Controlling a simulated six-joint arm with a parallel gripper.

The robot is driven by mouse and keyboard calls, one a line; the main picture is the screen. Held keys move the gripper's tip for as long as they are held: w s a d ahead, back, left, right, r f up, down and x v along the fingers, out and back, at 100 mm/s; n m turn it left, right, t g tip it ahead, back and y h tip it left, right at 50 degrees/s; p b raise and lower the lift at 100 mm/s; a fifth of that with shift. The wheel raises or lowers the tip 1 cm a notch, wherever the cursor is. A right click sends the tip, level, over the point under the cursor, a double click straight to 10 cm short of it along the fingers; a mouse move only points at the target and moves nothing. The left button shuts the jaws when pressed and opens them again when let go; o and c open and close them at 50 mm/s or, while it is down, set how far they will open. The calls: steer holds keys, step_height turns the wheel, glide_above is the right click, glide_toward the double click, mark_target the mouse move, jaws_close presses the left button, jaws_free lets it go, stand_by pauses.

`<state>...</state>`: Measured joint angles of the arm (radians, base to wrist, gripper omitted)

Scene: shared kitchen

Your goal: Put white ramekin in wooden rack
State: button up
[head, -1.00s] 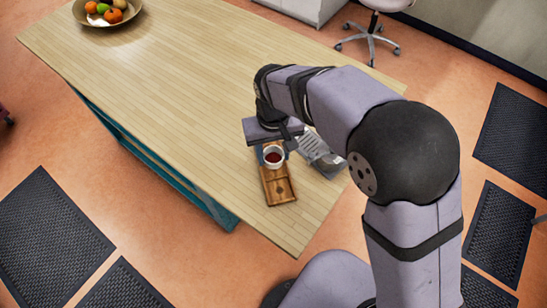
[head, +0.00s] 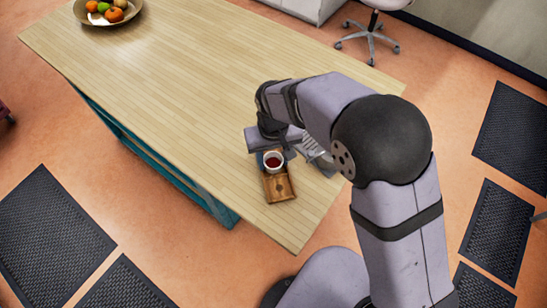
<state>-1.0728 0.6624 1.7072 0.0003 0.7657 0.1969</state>
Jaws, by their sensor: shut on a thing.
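The white ramekin (head: 273,166), with dark red contents, is at the far end of the wooden rack. My gripper (head: 273,154) is at the ramekin's far side and is shut on it; the fingertips are small and partly hidden by the wrist. The brown wooden rack (head: 281,189) lies on the table near its front right corner. The ramekin overlaps the rack's far part in the picture. I cannot tell whether it touches the rack or hangs just above it.
A grey slotted item (head: 314,149) is right of the rack, partly hidden by my arm. A fruit bowl (head: 104,20) stands at the table's far left. The wooden table top (head: 180,90) between is clear. The table's front edge is close to the rack.

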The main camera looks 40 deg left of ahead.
mark_target(274, 165)
steer(key=shift+s+d+f, duration=0.2)
steer(key=shift+d+f, duration=0.1)
steer(key=shift+f, duration=0.25)
steer(key=o, duration=1.1)
steer(key=shift+o, duration=0.2)
steer(key=shift+w+a+r, duration=0.1)
steer(key=shift+a+r, duration=0.1)
steer(key=shift+r, duration=0.45)
step_height(274, 165, up, 12)
steer(key=b, duration=0.2)
steer(key=shift+w, duration=0.15)
